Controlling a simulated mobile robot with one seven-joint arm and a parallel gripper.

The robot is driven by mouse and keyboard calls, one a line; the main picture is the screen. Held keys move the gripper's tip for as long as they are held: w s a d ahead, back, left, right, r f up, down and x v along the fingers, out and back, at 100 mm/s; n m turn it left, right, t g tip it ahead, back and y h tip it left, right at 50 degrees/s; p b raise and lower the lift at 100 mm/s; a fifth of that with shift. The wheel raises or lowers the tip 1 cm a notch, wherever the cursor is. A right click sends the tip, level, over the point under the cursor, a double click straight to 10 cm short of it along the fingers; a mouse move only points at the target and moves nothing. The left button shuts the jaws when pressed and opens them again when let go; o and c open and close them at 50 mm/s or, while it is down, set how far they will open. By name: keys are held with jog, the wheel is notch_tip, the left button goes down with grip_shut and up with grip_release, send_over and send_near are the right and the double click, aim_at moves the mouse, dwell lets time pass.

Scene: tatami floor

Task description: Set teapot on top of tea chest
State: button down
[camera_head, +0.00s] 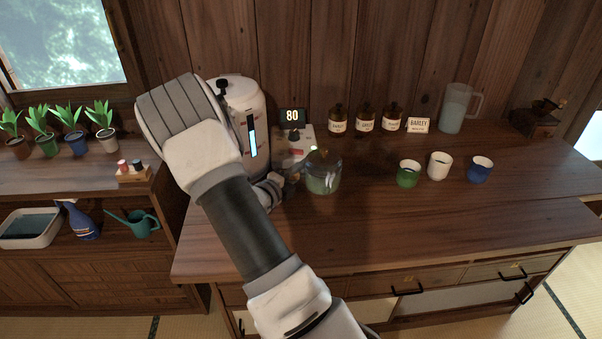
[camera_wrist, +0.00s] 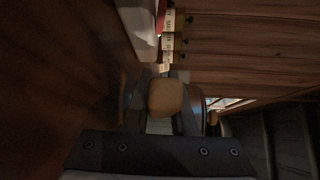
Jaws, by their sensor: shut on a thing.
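A clear glass teapot (camera_head: 323,178) with greenish liquid inside is at the left-middle of the wooden tea chest (camera_head: 430,230), which has drawers and black handles along its front. The teapot looks upright; I cannot tell whether its base touches the top or is slightly above it. My gripper (camera_head: 288,183) is at the teapot's left side, partly hidden by my arm. In the wrist view my gripper (camera_wrist: 165,118) is shut around a tan, rounded piece (camera_wrist: 166,97), seemingly the teapot's handle.
A white water dispenser (camera_head: 245,110) and a display reading 80 (camera_head: 292,116) stand close behind my gripper. Several labelled brown jars (camera_head: 365,120), a pitcher (camera_head: 456,108) and a grinder (camera_head: 538,122) line the back. Green (camera_head: 408,176), white (camera_head: 438,166) and blue (camera_head: 480,170) cups stand right. The front strip is clear.

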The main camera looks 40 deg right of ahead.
jog(key=shift+f, duration=0.3)
jog(key=shift+f, duration=0.2)
jog(key=c, duration=0.7)
grip_release()
jog(key=shift+r, duration=0.15)
jog(key=shift+a, duration=0.15)
jog(key=p+v, duration=0.1)
jog(key=v, duration=1)
jog(key=shift+s+a+r, duration=0.1)
jog(key=shift+s+a, duration=0.1)
jog(key=shift+a, duration=0.1)
